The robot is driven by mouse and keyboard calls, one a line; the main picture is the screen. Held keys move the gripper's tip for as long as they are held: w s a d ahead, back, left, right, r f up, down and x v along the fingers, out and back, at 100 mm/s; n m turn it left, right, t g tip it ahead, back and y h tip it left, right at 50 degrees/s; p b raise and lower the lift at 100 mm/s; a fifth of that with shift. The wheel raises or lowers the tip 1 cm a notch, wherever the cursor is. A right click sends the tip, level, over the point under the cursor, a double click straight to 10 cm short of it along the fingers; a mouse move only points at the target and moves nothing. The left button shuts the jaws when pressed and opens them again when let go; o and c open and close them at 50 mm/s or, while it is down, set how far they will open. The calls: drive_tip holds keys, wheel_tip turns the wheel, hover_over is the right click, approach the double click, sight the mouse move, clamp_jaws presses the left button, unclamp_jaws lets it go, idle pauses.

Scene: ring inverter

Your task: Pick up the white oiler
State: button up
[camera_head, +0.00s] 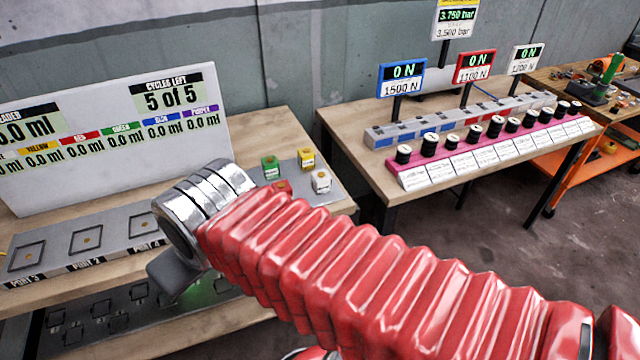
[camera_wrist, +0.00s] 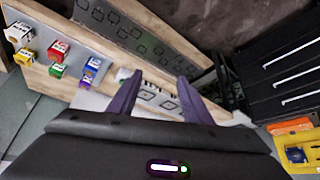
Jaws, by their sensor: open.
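The white oiler (camera_head: 321,181) is a small white block with a brownish cap. It stands at the front right corner of the grey plate (camera_head: 328,197) on the left table. In the wrist view the white oiler (camera_wrist: 17,33) is near the left edge, well to the left of my gripper (camera_wrist: 160,78). The two purple fingers are spread apart, with nothing held between them. In the head view my red-sleeved arm covers part of the plate, and the fingers cannot be made out there.
A green oiler (camera_head: 270,167) and a yellow oiler (camera_head: 306,157) stand behind the white one. A red oiler (camera_head: 282,186) is partly hidden by my arm. A white display panel (camera_head: 110,130) stands at the left table's back. A second table with spools (camera_head: 473,134) stands right.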

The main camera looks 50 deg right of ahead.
drive_tip(key=o, duration=0.4)
drive_tip(key=w+d+h, duration=0.1)
drive_tip(key=w+d, duration=0.1)
drive_tip(key=d, duration=0.2)
drive_tip(key=w+d+f+m+h, duration=0.1)
drive_tip(key=w+d, duration=0.1)
drive_tip(key=d, duration=0.2)
drive_tip(key=w+d+f+m+t+h, duration=0.1)
drive_tip(key=w+d, duration=0.2)
drive_tip(key=d, duration=0.1)
drive_tip(key=shift+d+f, duration=0.25)
drive_tip(key=shift+d, duration=0.1)
drive_tip(key=shift+c, duration=0.2)
drive_tip(key=m+t+h, duration=0.4)
drive_tip(key=t, duration=0.1)
approach(324, 184)
drive_tip(key=shift+s+a+r, duration=0.15)
drive_tip(key=shift+s+r, duration=0.05)
drive_tip(key=shift+s, duration=0.15)
drive_tip(key=shift+w, duration=0.1)
drive_tip(key=shift+x, duration=4.25)
drive_tip(key=shift+f, duration=0.1)
